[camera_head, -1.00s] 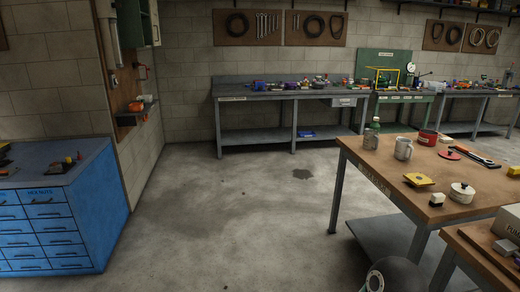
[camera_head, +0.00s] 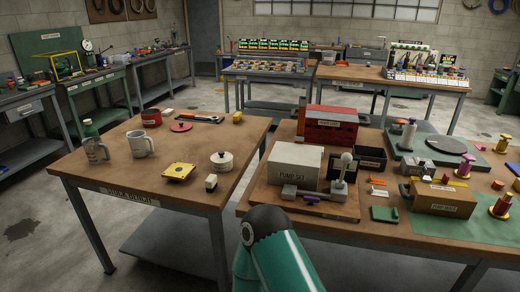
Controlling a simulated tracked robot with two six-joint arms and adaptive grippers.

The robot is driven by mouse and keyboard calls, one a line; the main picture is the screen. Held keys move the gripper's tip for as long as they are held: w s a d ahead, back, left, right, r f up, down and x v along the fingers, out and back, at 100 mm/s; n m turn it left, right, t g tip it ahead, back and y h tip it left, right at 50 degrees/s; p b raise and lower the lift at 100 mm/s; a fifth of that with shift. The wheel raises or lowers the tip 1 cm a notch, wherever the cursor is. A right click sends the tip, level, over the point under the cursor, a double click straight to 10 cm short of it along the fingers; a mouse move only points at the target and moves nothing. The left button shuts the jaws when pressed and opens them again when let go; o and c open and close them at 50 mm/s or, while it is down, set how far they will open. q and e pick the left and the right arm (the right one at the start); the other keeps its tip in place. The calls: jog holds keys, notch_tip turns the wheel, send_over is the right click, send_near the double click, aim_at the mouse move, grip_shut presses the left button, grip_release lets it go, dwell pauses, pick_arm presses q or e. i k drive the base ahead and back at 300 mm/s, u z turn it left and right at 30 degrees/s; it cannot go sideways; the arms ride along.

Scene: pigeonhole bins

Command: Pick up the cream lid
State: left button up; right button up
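The cream lid (camera_head: 222,161) is a small round piece with a dark knob on top, on the wooden table to the left of centre. It lies near that table's right side. I cannot tell whether it sits on a pot or lies flat on the wood. Neither gripper shows in the head view. Only a teal and black link of my arm rises at the bottom centre, in front of the gap between the tables.
Near the lid are a yellow plate (camera_head: 179,172), a small cream block (camera_head: 211,182) and a red disc (camera_head: 181,127). A mug (camera_head: 142,144) and a bottle (camera_head: 94,142) stand to the left. The right table (camera_head: 330,229) is crowded, with a pump set box (camera_head: 293,168).

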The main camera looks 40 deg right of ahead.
aim_at(222, 157)
jog(key=z, duration=0.35)
jog(key=i, duration=1)
jog(key=z, duration=0.35)
jog(key=k, duration=0.9)
jog(key=z, duration=0.15)
jog(key=i, duration=0.9)
jog(key=u, duration=0.1)
